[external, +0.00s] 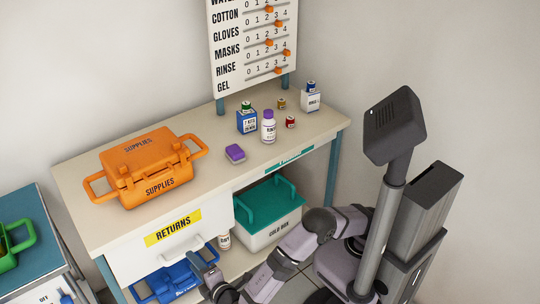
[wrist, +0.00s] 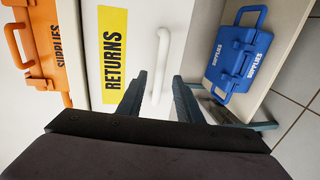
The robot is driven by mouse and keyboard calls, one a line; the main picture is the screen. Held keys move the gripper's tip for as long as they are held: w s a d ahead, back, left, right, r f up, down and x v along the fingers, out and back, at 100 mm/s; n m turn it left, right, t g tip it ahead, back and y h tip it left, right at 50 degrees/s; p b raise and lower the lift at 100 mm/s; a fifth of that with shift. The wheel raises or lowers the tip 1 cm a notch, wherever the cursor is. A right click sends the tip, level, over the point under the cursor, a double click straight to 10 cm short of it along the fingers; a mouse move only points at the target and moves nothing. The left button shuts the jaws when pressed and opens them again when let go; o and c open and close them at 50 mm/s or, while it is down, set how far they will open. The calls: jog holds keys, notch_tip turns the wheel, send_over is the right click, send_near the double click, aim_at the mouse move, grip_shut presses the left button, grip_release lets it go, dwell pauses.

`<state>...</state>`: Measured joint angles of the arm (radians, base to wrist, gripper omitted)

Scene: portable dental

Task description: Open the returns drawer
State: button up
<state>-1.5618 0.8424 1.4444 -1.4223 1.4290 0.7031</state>
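The returns drawer (external: 160,258) is a white front with a yellow RETURNS label (external: 173,227), at the left under the desk top. It appears shut. Its white bar handle (wrist: 163,55) stands out from the front in the wrist view, and it also shows in the external view (external: 184,250). My gripper (wrist: 159,77) is open, its two dark fingers on either side of the handle's lower part in the wrist view. Gaps show between the fingers and the handle; how deep the handle sits between them is hard to tell. In the external view my gripper (external: 204,272) is just below and right of the handle.
An orange supplies case (external: 150,168) stands on the desk (external: 215,180) above the drawer. A blue supplies case (wrist: 238,60) lies on the shelf below. A teal-lidded cold box (external: 270,215) stands right of the drawer, with a small bottle (external: 224,241) between. A side cabinet (external: 30,262) stands left.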

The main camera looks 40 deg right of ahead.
jog(key=shift+b+x, duration=0.55)
jog(key=shift+x, duration=2.65)
grip_shut()
